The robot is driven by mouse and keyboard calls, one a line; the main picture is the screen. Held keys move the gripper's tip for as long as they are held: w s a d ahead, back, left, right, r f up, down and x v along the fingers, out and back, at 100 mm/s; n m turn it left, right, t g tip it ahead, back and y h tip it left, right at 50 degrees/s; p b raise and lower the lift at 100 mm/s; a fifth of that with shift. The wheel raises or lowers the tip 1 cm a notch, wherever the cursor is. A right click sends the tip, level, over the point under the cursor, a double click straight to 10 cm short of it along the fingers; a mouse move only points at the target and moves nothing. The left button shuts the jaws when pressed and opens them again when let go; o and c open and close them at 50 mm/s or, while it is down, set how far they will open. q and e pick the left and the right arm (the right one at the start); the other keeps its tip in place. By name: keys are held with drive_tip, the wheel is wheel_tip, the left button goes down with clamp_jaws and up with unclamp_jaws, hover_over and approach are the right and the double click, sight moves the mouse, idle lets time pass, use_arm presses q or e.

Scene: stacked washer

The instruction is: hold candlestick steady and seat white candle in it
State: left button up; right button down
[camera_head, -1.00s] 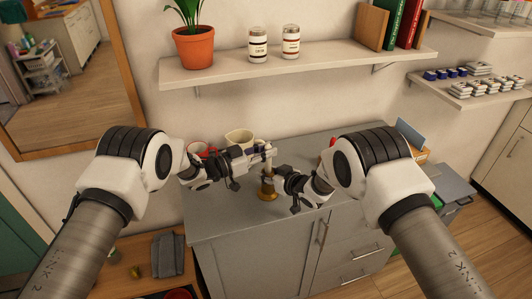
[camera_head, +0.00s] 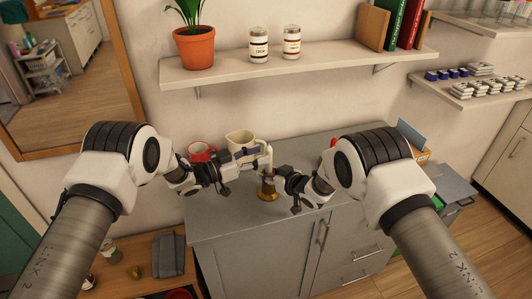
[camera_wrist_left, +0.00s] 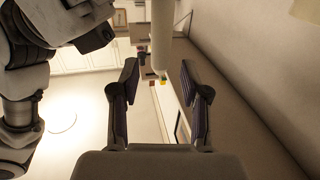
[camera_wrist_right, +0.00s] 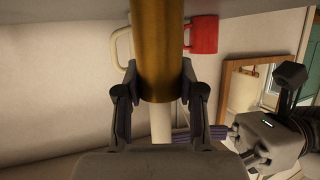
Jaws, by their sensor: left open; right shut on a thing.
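The brass candlestick (camera_head: 268,188) stands upright on the grey cabinet top. My right gripper (camera_head: 278,176) is shut on its upper stem; the right wrist view also shows the brass stem (camera_wrist_right: 158,45) between the fingers. The white candle (camera_head: 268,156) stands upright in line above the candlestick, its lower end at the brass rim. It shows in the right wrist view (camera_wrist_right: 160,122) coming straight out of the rim; how deep it sits is hidden. My left gripper (camera_head: 256,156) is open beside the candle, and the left wrist view shows the candle (camera_wrist_left: 161,45) beyond the parted fingertips.
A red mug (camera_head: 201,151) and a cream pitcher (camera_head: 240,141) stand behind my left gripper near the wall. A shelf (camera_head: 300,68) with a potted plant, jars and books hangs above. The cabinet top (camera_head: 225,217) in front is clear.

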use_arm(q)
drive_tip(key=v, duration=0.8)
drive_tip(key=shift+s+a, duration=0.2)
drive_tip(key=shift+a, duration=0.15)
use_arm(e)
drive_tip(key=c, duration=0.6)
unclamp_jaws()
drive_tip(key=shift+c, duration=0.2)
